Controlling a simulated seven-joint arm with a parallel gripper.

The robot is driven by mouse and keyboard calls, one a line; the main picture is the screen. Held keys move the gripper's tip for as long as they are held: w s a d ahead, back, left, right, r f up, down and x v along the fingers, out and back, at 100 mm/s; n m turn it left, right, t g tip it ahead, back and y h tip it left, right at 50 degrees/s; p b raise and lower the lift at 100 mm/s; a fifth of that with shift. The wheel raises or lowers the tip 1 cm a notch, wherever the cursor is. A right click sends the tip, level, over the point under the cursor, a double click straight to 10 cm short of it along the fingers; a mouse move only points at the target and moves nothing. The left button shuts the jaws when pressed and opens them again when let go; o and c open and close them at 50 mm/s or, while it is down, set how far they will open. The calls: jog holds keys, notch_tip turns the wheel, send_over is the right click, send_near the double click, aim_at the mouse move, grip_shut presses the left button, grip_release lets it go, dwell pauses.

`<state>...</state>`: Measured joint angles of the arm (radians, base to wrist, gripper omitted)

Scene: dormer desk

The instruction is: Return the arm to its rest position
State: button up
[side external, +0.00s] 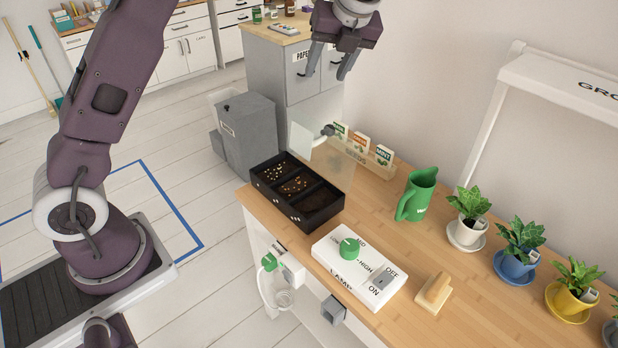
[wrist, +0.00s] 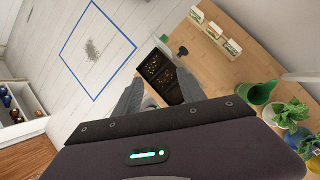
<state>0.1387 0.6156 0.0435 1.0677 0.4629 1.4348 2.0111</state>
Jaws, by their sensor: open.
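My gripper (side external: 331,62) hangs high at the top of the side view, well above the desk and in front of the grey cabinet. Its two grey fingers are apart, with nothing between them. In the wrist view, my gripper (wrist: 165,92) points down past the desk's edge, and its fingers partly cover the black tray. My arm rises from its base at the left of the side view and leaves the frame at the top.
On the wooden desk (side external: 420,250) stand a black compartment tray (side external: 275,200), a white lamp control box (side external: 360,268), a green watering can (side external: 417,193), a wooden block (side external: 435,290) and several potted plants (side external: 469,212). A white grow-light frame (side external: 486,130) rises at right.

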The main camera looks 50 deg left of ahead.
jog(key=s+d+r+n+t+h, duration=0.1)
jog(key=s+r+n+h, duration=0.1)
jog(key=s+r+n, duration=0.5)
jog(key=s+d+n+t+h, duration=0.1)
jog(key=s+d+n, duration=0.1)
jog(key=s+n, duration=0.65)
jog(key=s+d+f+n+t+h, duration=0.1)
jog(key=s+f+n, duration=0.2)
jog(key=s, duration=0.5)
jog(key=s+d+f+n+t+h, duration=0.1)
jog(key=s+d+f+n, duration=0.1)
jog(key=s+n, duration=0.4)
jog(key=s+f, duration=0.1)
jog(key=s, duration=0.2)
jog(key=shift+t+h, duration=0.3)
